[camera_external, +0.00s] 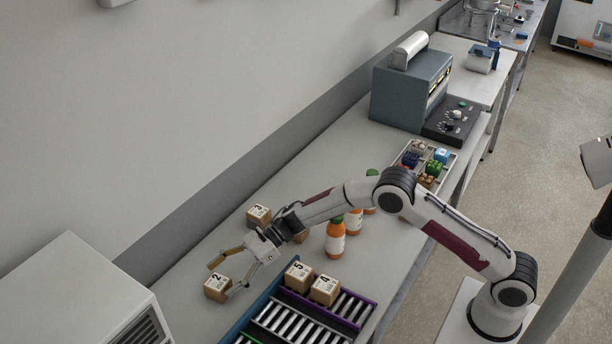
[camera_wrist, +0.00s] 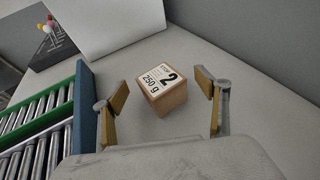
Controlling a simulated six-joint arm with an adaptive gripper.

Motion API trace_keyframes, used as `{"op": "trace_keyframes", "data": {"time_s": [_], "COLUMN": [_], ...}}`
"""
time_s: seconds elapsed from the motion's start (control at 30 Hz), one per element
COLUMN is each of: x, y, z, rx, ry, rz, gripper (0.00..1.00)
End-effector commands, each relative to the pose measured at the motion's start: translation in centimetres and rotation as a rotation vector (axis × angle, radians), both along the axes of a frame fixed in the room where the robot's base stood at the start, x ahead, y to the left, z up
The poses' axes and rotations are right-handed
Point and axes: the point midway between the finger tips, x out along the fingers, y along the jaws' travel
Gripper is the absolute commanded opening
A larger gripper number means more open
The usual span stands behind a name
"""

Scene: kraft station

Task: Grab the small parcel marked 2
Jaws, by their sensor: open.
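The small parcel marked 2 (camera_external: 217,288) is a brown cube with a white label on the table near the left end. In the wrist view the parcel (camera_wrist: 163,88) sits ahead, with "2" and "250 g" readable on its top label. My gripper (camera_external: 221,277) is open, its fingers reaching down toward the parcel from the right. In the wrist view my gripper (camera_wrist: 160,108) has one finger on each side of the parcel, with gaps between. The parcel looks untouched, its near faces partly in view.
Parcels 5 (camera_external: 298,276) and 4 (camera_external: 324,290) stand by the roller conveyor (camera_external: 305,315). Parcel 3 (camera_external: 258,215) stands behind my gripper. Orange bottles (camera_external: 335,238) stand to the right. A white box-shaped unit (camera_external: 75,295) is at the left. The table around parcel 2 is clear.

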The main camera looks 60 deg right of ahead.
Motion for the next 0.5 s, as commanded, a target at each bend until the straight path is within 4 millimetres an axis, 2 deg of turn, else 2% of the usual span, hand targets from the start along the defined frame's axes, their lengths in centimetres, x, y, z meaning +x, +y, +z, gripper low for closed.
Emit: {"op": "trace_keyframes", "data": {"time_s": [0.43,0.47,0.5], "x": [0.00,0.00,0.00], "y": [-0.02,-0.02,-0.02], "z": [0.02,0.02,0.02], "rx": [0.000,0.000,0.000], "ry": [0.000,0.000,0.000], "rz": [-0.001,-0.001,-0.001], "gripper": [0.74,0.68,0.58]}}
